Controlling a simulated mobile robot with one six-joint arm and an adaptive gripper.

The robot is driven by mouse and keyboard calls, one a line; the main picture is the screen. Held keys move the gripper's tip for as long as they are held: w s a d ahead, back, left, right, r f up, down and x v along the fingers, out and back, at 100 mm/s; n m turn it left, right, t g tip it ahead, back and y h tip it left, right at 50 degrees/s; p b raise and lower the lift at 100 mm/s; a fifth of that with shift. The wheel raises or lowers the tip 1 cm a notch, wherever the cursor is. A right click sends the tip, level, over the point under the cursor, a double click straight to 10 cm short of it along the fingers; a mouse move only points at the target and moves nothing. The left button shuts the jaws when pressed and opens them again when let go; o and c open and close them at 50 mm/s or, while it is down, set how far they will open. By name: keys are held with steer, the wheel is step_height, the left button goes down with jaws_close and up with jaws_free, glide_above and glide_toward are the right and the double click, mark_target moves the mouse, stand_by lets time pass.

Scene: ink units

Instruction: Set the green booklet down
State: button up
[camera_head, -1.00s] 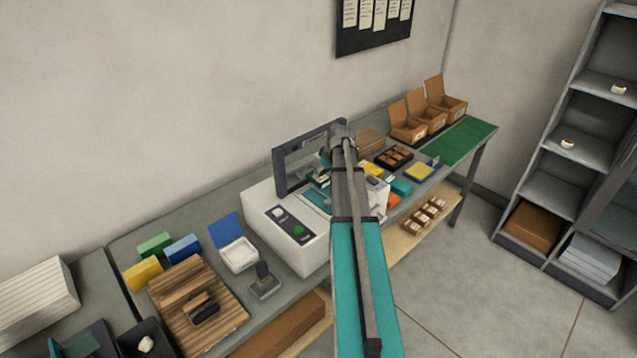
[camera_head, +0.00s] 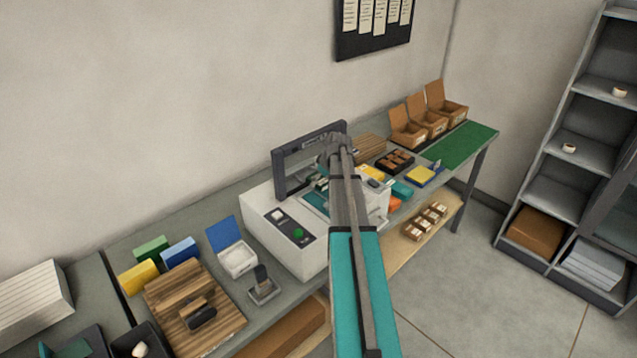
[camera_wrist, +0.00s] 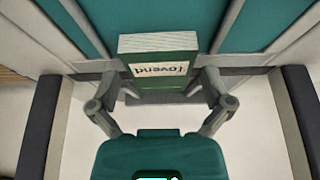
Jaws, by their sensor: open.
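The green booklet (camera_wrist: 160,69) shows in the wrist view, with a pale page edge on top and a printed label. It lies on or just above a teal surface (camera_wrist: 205,22) of the white machine (camera_head: 275,238); contact is hard to judge. My gripper (camera_wrist: 158,90) is open, with one finger on each side of the booklet's near part. In the head view my gripper sits at the machine's dark upright frame (camera_head: 282,175); my arm covers much of that spot and I cannot make out the booklet clearly there.
The dark frame stands close to my wrist. Along the bench lie a wooden board (camera_head: 190,305), a stamp (camera_head: 264,285), a white pad with blue lid (camera_head: 237,258) and open cardboard boxes (camera_head: 407,128). A green mat (camera_head: 463,146) at the far end is clear.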

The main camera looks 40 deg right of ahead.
steer(key=c, duration=1.1)
steer(key=shift+r, duration=0.1)
step_height(320, 180, up, 2)
steer(key=shift+p, duration=1.15)
steer(key=s+a+r+p, duration=0.7)
steer(key=s+r+p, duration=0.3)
steer(key=s, duration=0.2)
steer(key=shift+a+r+p, duration=0.25)
steer(key=shift+r+p, duration=0.1)
steer(key=shift+r, duration=0.05)
